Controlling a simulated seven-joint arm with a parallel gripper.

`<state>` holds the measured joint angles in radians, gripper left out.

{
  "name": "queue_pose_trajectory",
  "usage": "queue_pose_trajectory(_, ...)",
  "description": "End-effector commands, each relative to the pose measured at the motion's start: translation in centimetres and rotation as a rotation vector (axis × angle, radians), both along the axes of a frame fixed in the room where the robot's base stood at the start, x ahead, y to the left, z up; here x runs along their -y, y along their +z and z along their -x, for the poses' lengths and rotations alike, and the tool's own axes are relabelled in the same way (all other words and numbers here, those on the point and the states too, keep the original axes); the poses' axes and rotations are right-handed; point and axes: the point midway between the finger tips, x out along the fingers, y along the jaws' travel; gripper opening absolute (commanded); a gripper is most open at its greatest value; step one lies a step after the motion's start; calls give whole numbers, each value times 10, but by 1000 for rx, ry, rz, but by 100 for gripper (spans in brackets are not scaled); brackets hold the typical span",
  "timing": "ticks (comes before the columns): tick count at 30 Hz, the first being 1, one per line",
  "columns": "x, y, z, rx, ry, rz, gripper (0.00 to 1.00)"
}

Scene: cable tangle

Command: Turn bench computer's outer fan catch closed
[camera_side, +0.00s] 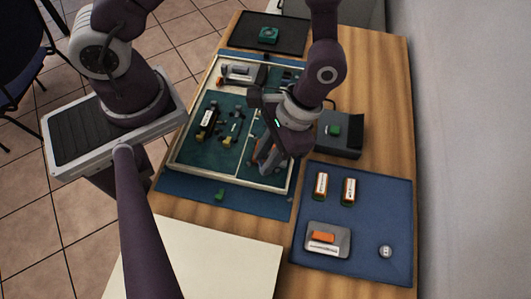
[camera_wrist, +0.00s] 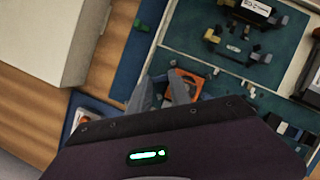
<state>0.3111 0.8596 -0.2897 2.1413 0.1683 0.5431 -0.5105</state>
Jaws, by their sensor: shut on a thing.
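The bench computer (camera_side: 205,152) is a pale-framed open case with a teal board inside, lying on a blue mat. My gripper (camera_side: 262,160) reaches down into its near right compartment. In the wrist view, my gripper (camera_wrist: 166,92) has its grey fingers low beside an orange and grey fan part (camera_wrist: 190,79). The fingers are shut on what seems to be the outer fan catch, which they mostly hide. I cannot tell the catch's angle. The case's pale wall (camera_wrist: 158,48) runs close to the fingers.
Black and yellow parts (camera_side: 208,121) stand on the board left of my gripper. A dark box with a green piece (camera_side: 334,129) stands at the right. A blue mat (camera_side: 375,215) holds two orange-and-white parts and a grey tray (camera_side: 343,241). A pale panel (camera_side: 205,262) lies in front.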

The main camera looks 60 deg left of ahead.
Motion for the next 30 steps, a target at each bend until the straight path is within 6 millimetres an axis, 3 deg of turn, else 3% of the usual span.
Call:
queue_pose_trajectory(15, 5, 0, 2, 1, -430, 1, 0)
queue_pose_trajectory(30, 5, 0, 3, 1, -599, 0, 0)
